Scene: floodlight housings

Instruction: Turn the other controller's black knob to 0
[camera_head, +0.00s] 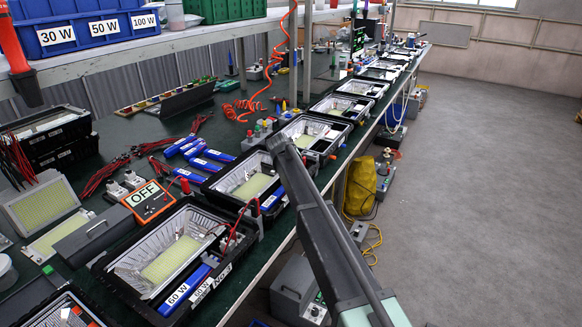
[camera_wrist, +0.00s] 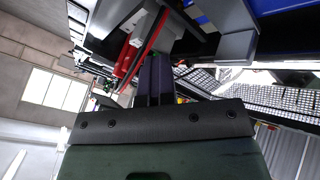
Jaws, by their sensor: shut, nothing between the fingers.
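In the wrist view, my gripper (camera_wrist: 153,80) shows as two dark fingers close together with nothing between them. Their tips are near red leads (camera_wrist: 140,50) and a grey block (camera_wrist: 238,46), but I cannot tell whether they touch anything. In the head view my arm reaches up from the lower right over the bench edge, and the gripper cannot be made out. Small grey control boxes stand between the housings, one (camera_head: 262,128) behind the arm's end. Another grey box (camera_head: 318,308) with small knobs sits below the bench. No black knob or its setting can be read.
A yellow bag (camera_head: 362,186) hangs below the bench edge. The floor at right is clear.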

